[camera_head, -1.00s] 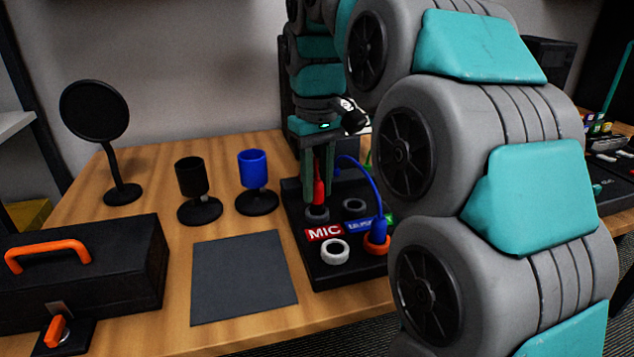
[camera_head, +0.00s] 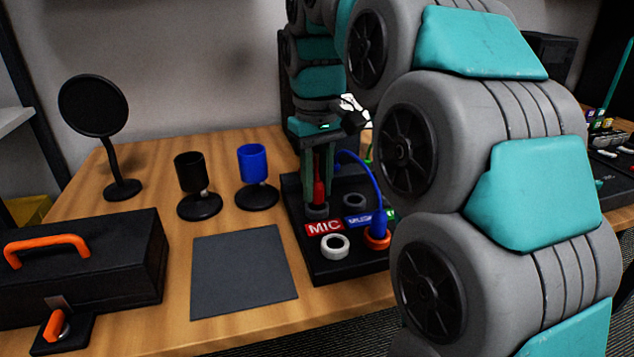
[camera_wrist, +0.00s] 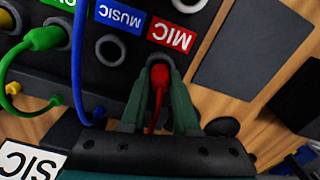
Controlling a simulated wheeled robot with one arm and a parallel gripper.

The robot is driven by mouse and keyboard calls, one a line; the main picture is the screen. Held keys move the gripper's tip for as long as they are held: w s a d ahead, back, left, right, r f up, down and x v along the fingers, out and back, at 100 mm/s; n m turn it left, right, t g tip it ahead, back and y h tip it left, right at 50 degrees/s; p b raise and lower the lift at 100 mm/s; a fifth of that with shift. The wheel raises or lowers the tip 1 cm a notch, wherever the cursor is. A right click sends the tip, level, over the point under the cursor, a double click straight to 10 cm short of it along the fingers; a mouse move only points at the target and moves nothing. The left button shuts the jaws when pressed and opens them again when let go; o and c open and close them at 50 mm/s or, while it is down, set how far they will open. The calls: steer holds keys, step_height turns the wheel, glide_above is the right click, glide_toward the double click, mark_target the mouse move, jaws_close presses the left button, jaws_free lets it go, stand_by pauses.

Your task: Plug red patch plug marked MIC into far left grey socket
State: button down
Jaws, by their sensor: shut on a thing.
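The red plug (camera_head: 318,190) is upright between the fingers of my gripper (camera_head: 317,196), which is shut on it. Its lower end is at the far left grey socket (camera_head: 317,213), behind the MIC label (camera_head: 324,228). In the wrist view the red plug (camera_wrist: 160,74) sits at the socket mouth, between the dark green fingers of my gripper (camera_wrist: 158,76), with its red cable running back toward the palm. The fingers hide part of the socket rim, so I cannot tell how deep the plug sits.
The black panel (camera_head: 335,272) also has an empty white socket (camera_head: 335,246), an empty grey socket (camera_wrist: 110,50) and a blue plug (camera_head: 379,222) in an orange socket. A green plug (camera_wrist: 42,38) is beside it. A dark mat (camera_head: 243,274) and cups stand left.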

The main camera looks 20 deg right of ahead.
steer(key=shift+f, duration=0.25)
stand_by(0.4)
steer(key=shift+c, duration=0.5)
jaws_free()
stand_by(0.5)
